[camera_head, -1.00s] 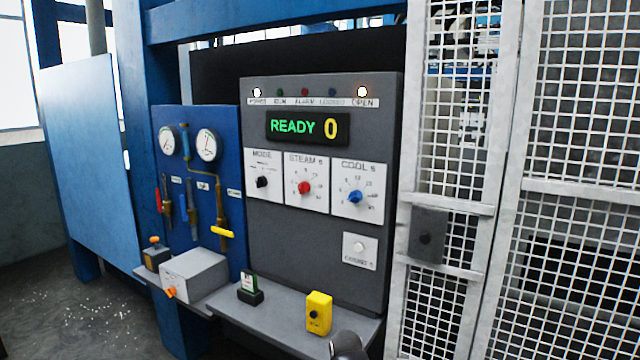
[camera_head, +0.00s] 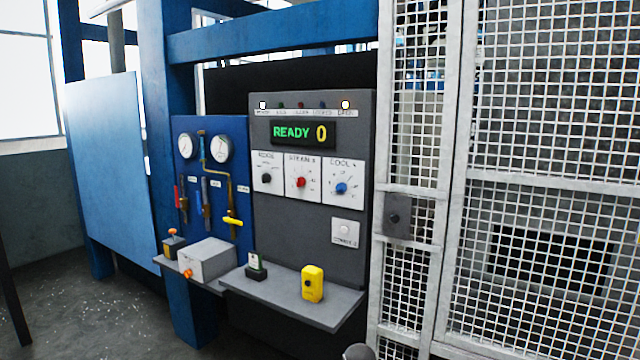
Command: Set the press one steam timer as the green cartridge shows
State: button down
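The steam timer is a red knob (camera_head: 301,182) on a white plate marked STEAM, in the middle of a row of three dials on the grey press panel (camera_head: 310,234). Its scale and pointer are too small to read. A small cartridge with a pale, partly green face (camera_head: 254,260) stands in a dark holder (camera_head: 257,273) on the grey shelf below; its markings are unreadable. The panel display (camera_head: 303,133) reads READY 0. My gripper is not in view; only a rounded grey part, perhaps mine, shows at the bottom edge.
A black MODE knob (camera_head: 266,178) and a blue COOL knob (camera_head: 341,188) flank the red one. A yellow box (camera_head: 313,284) sits on the shelf (camera_head: 340,303). A white mesh guard (camera_head: 560,100) stands at the right. Floor at the lower left is open.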

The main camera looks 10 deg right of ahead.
aim_at(300, 181)
jog(key=u, duration=0.2)
jog(key=i, duration=0.85)
jog(key=z, duration=0.15)
jog(key=k, duration=0.55)
jog(key=u, duration=0.7)
jog(key=i, duration=1.55)
jog(key=z, duration=0.55)
